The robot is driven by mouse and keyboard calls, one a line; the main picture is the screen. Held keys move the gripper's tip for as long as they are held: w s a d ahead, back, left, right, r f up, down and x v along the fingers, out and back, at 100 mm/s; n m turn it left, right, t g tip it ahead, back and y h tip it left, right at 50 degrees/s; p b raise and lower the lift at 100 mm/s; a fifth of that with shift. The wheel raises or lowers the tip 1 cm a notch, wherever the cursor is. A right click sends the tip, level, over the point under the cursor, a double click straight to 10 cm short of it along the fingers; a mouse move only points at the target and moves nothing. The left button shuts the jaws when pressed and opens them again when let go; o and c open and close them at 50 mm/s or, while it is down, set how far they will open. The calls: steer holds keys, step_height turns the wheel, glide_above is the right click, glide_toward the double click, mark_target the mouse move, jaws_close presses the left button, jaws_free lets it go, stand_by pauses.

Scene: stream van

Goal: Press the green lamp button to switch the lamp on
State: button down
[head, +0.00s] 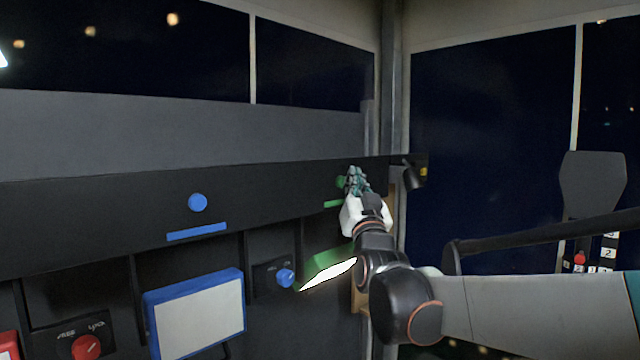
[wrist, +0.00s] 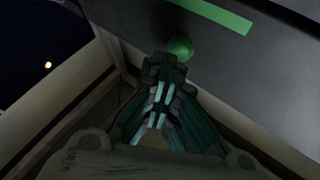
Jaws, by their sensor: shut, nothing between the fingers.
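The round green button (head: 340,182) is on the dark wall panel, above a short green strip (head: 333,204). In the wrist view, the green button (wrist: 181,47) is just beyond my fingertips, and the green strip (wrist: 212,14) is above it. My gripper (head: 355,179) is shut and empty, with its fingertips at the button, hiding part of it. In the wrist view my gripper (wrist: 164,64) overlaps the button's lower left edge. I cannot tell whether they touch. A small dark lamp-like fixture (head: 412,178) is right of my gripper; no glow shows on it.
A blue button (head: 198,202) with a blue strip (head: 196,232) is on the same panel to the left. Below are a blue-framed panel (head: 195,312), a blue knob (head: 285,278), a red knob (head: 86,347) and a green-framed bright panel (head: 330,271) near my arm.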

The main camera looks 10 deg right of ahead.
steer(key=s+d, duration=0.1)
steer(key=s, duration=0.1)
steer(key=s+d, duration=0.2)
steer(key=shift+s+d+p, duration=0.2)
steer(key=shift+s+p, duration=0.1)
steer(key=shift+s, duration=0.1)
steer(key=shift+f, duration=0.1)
stand_by(0.3)
steer(key=s+f+n+g+b, duration=0.1)
steer(key=s+f+g+b, duration=0.3)
steer(key=f+b, duration=0.85)
steer(key=s+f+g+b, duration=0.3)
steer(key=s+f+b, duration=0.2)
steer(key=f, duration=1.5)
steer(key=s+f+g+b, duration=0.3)
steer(key=s+f+b, duration=0.3)
steer(key=f, duration=0.7)
steer(key=s+f+n+g+b, duration=0.1)
steer(key=s+f+g+b, duration=0.2)
steer(key=s+f+b, duration=0.4)
steer(key=s+a+f+n+g+b, duration=0.1)
steer(key=s+f+g+b, duration=0.2)
steer(key=f, duration=1.6)
steer(key=s+b, duration=0.3)
steer(key=s, duration=0.2)
steer(key=shift+y, duration=0.4)
steer(key=shift+a, duration=0.1)
